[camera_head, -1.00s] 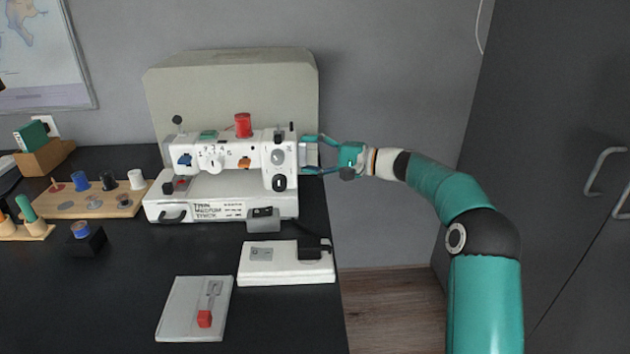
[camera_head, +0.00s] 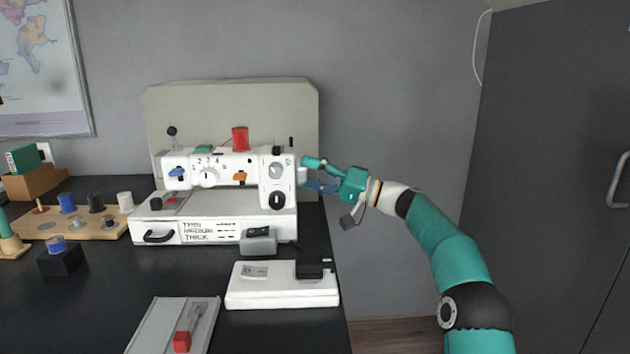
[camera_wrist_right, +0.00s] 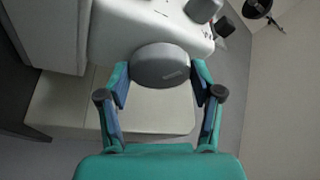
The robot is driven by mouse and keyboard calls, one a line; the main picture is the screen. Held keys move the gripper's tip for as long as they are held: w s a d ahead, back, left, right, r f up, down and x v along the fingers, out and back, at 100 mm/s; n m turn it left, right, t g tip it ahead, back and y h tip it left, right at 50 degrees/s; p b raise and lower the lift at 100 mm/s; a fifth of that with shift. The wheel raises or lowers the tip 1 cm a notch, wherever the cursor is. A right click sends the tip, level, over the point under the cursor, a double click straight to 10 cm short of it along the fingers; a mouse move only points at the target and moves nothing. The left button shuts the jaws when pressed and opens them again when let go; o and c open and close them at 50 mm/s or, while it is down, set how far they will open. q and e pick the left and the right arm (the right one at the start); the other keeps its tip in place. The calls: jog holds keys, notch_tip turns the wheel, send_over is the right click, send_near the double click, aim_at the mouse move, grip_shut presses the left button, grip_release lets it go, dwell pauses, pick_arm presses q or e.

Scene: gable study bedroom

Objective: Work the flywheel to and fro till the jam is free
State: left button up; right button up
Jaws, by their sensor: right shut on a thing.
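The white sewing machine (camera_head: 215,205) stands on the black table against a pale panel. In the right wrist view its flywheel is a grey disc (camera_wrist_right: 160,66) at the machine's end, between the two fingers of my right gripper (camera_wrist_right: 160,85). In the head view my right gripper (camera_head: 312,173) is at the machine's right end, and its fingers mostly hide the flywheel. The fingers are shut on the flywheel, one on each side of its rim. The gripper is rolled, with the wrist camera hanging below it. My left gripper is not in view.
A red spool (camera_head: 240,139) tops the machine. A white foot pedal unit (camera_head: 280,290) and a grey plate with a red-handled lever (camera_head: 182,341) lie in front. A wooden spool rack (camera_head: 100,224) is at left. A dark cupboard (camera_head: 570,180) stands at right.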

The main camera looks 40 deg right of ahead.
jog(key=shift+a+f, duration=0.2)
jog(key=shift+f, duration=0.1)
jog(key=o, duration=1.1)
jog(key=shift+o, duration=0.2)
jog(key=shift+d+r, duration=0.1)
jog(key=shift+r, duration=0.05)
jog(key=v, duration=1.2)
